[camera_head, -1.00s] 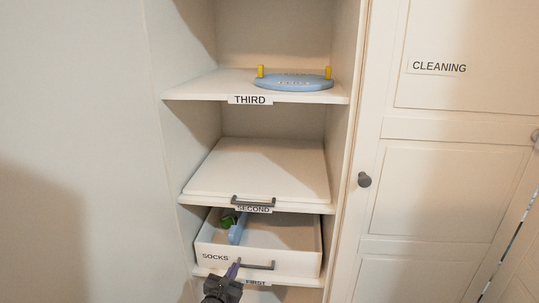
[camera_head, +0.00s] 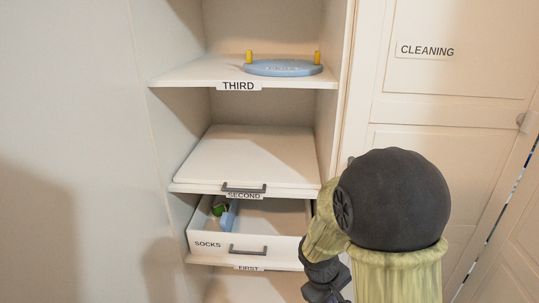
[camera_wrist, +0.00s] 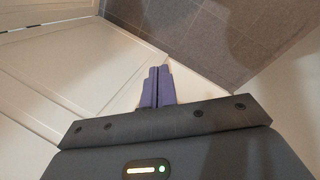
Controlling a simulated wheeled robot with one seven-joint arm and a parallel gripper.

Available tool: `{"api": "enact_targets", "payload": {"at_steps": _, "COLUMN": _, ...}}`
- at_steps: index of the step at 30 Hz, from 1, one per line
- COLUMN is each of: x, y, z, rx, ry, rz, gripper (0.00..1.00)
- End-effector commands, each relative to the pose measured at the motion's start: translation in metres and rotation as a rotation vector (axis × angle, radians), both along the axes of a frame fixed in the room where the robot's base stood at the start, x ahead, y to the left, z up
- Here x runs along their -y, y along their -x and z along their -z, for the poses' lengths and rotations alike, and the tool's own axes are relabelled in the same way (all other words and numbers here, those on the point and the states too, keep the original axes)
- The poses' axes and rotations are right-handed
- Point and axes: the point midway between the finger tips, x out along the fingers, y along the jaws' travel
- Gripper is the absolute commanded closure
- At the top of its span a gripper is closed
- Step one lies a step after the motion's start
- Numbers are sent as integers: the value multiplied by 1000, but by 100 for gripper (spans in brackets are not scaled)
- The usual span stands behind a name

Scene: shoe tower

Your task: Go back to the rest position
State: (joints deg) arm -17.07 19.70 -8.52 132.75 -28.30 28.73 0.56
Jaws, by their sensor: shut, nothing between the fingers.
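My arm (camera_head: 385,235) is folded up at the right front of the head view and covers part of the cabinet door. My gripper (camera_wrist: 157,88) shows in the wrist view with its two purple fingers together and nothing between them. Its fingertips are hidden in the head view. Behind them in the wrist view are white panels and a grey tiled floor.
An open socks drawer (camera_head: 207,245) juts out at the first level, with green and blue items inside. A cleaning door (camera_head: 450,90) stands right.

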Motion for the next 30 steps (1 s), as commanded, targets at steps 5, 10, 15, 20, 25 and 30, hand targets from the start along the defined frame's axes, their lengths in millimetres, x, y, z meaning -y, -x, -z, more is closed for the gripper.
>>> {"api": "enact_targets", "payload": {"at_steps": 5, "x": 3, "y": 32, "z": -24, "rx": 91, "ry": -172, "rz": 243, "gripper": 100}}
{"api": "enact_targets", "payload": {"at_steps": 10, "x": 3, "y": 51, "z": -39, "rx": 161, "ry": -273, "rz": 405, "gripper": 100}}
{"api": "enact_targets", "payload": {"at_steps": 15, "x": 4, "y": 67, "z": -51, "rx": 227, "ry": -348, "rz": 540, "gripper": 100}}
{"api": "enact_targets", "payload": {"at_steps": 20, "x": 4, "y": 67, "z": -77, "rx": 229, "ry": -354, "rz": 549, "gripper": 100}}
{"api": "enact_targets", "payload": {"at_steps": 25, "x": 4, "y": 67, "z": -103, "rx": 228, "ry": -353, "rz": 548, "gripper": 100}}
{"api": "enact_targets", "payload": {"at_steps": 30, "x": 4, "y": 67, "z": -139, "rx": 228, "ry": -353, "rz": 547, "gripper": 100}}
